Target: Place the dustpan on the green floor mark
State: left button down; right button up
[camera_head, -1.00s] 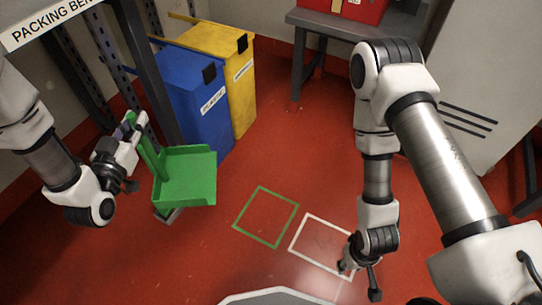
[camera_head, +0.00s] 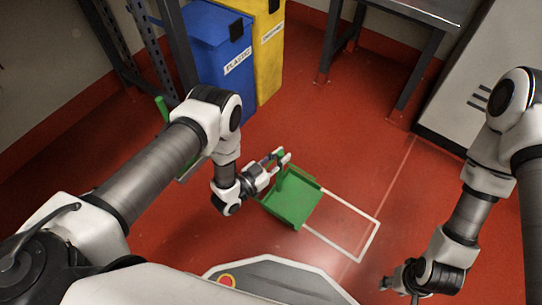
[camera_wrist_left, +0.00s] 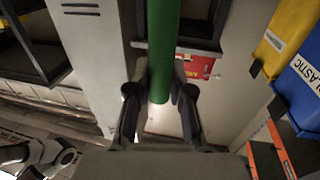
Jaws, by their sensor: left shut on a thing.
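The green dustpan (camera_head: 289,204) is in the middle of the head view, with its pan flat side up and its handle upright. My left gripper (camera_head: 281,160) is shut on the dustpan's handle; the left wrist view shows the green handle (camera_wrist_left: 162,50) between the two fingers (camera_wrist_left: 160,108). The green floor mark is hidden, with the dustpan over the place beside the white floor mark (camera_head: 366,247). I cannot tell whether the pan touches the floor. My right gripper (camera_head: 400,289) is low at the right, away from the dustpan; its opening is unclear.
Blue (camera_head: 217,62) and yellow (camera_head: 268,50) bins stand at the back left. Another green handle (camera_head: 162,108) shows behind my left arm. A grey table (camera_head: 420,12) and a light cabinet (camera_head: 480,65) stand at the back right. The red floor between is clear.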

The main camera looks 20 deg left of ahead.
pick_arm(q)
jog(key=w+a+f+b, duration=0.4)
jog(key=w+a+b, duration=0.1)
jog(key=w+a, duration=0.1)
jog(key=shift+w+a+f+b, duration=0.15)
jog(key=shift+w+f+b, duration=0.2)
jog(key=shift+w, duration=0.15)
jog(key=c, duration=1)
grip_release()
jog(key=shift+c, duration=0.2)
jog(key=shift+r, duration=0.1)
